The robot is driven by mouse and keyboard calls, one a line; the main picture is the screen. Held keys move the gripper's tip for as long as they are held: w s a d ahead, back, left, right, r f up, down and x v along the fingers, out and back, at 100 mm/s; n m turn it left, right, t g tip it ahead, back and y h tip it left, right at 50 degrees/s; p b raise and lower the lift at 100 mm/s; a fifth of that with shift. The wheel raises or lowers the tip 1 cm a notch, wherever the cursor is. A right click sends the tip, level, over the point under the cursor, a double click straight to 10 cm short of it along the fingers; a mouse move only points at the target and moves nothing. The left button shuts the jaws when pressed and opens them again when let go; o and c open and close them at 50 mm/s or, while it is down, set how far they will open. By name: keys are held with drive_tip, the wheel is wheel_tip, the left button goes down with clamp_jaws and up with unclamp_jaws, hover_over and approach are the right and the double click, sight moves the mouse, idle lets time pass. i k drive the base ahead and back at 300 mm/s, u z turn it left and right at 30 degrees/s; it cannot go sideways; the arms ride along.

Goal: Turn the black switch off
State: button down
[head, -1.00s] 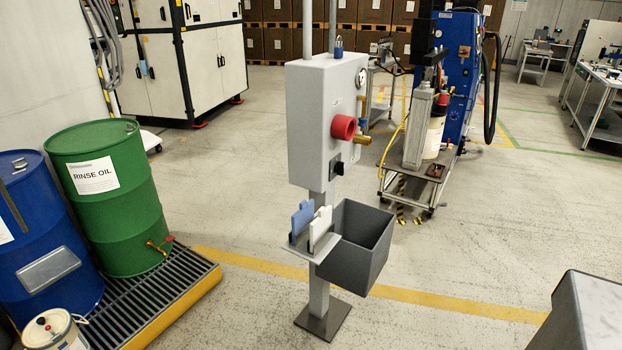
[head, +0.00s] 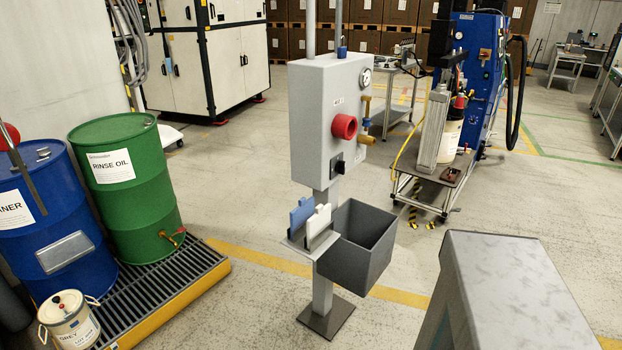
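A black switch (head: 337,165) sits low on the front face of a grey control box (head: 318,115), under a large red knob (head: 344,127). The box stands on a grey post in the middle of the head view. The switch is small here and I cannot read its position. My gripper is not in view.
A grey open bin (head: 356,246) and a holder with blue and white tags (head: 309,216) hang below the box. Green (head: 126,181) and blue (head: 50,215) drums stand at left on a yellow-edged grate. A grey block (head: 510,295) fills the lower right. Floor before the post is open.

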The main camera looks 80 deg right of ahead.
sight(340, 166)
drive_tip(key=u, duration=0.1)
drive_tip(key=k, duration=0.1)
drive_tip(key=z, duration=0.05)
drive_tip(key=i, duration=0.6)
drive_tip(key=z, duration=4)
drive_tip(key=i, duration=0.1)
drive_tip(key=u, duration=2.55)
